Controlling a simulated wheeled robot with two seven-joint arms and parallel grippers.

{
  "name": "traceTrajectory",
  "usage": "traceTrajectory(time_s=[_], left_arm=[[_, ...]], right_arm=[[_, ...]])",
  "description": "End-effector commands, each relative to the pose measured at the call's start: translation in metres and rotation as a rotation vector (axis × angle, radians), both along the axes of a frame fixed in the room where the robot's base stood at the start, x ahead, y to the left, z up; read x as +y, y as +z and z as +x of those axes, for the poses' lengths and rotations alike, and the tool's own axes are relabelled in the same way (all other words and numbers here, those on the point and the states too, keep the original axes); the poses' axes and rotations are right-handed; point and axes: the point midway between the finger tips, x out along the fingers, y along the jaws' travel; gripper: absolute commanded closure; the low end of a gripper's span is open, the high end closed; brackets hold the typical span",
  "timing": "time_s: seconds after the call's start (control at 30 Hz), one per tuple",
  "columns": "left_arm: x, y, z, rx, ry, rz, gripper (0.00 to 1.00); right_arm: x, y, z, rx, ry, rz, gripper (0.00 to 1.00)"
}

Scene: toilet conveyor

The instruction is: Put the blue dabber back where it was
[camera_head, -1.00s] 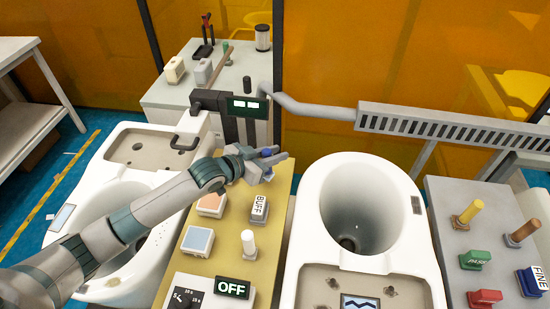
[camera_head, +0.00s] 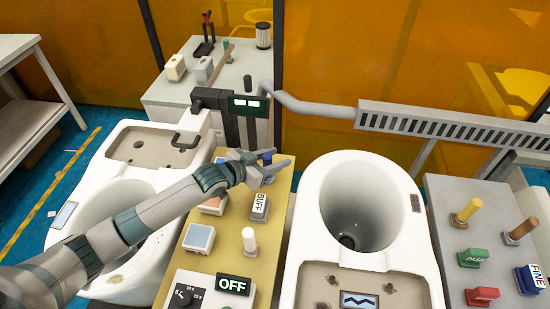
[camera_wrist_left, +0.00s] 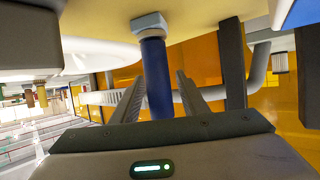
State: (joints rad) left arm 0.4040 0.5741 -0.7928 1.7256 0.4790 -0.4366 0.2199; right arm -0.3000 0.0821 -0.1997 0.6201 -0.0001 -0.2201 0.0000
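The blue dabber (camera_wrist_left: 157,75) has a dark blue handle and a pale angular foot (camera_wrist_left: 149,24). In the left wrist view its foot appears to meet the tan panel. In the head view only its blue top (camera_head: 267,157) shows, at the panel's far end. My left gripper (camera_head: 272,168) is around the handle there. In the left wrist view its two fingers (camera_wrist_left: 160,82) stand on either side of the handle, spread, with a gap visible at the right finger. The fingers hide the dabber's lower part in the head view. My right gripper is out of view.
The tan panel (camera_head: 262,215) carries a BUFF block (camera_head: 260,207), a white peg (camera_head: 249,241), square pads (camera_head: 199,238) and an OFF sign (camera_head: 233,285). White toilet bowls stand left (camera_head: 118,184) and right (camera_head: 325,175). A grey table (camera_head: 446,205) holds more dabbers and blocks at right.

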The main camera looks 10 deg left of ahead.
Motion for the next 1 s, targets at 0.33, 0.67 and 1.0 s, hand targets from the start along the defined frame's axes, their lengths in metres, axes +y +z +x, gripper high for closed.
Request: traceTrajectory(time_s=[0.33, 0.67, 1.0], left_arm=[[0.007, 0.006, -0.009, -0.001, 0.0, -0.001, 0.6], [0.035, 0.024, -0.046, -0.001, -0.001, 0.001, 0.6], [0.063, 0.043, -0.082, 0.001, 0.0, 0.001, 0.6]], right_arm=[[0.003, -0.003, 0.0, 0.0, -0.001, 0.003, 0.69], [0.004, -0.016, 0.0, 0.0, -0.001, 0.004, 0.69], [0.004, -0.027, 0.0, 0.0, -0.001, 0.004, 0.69]])
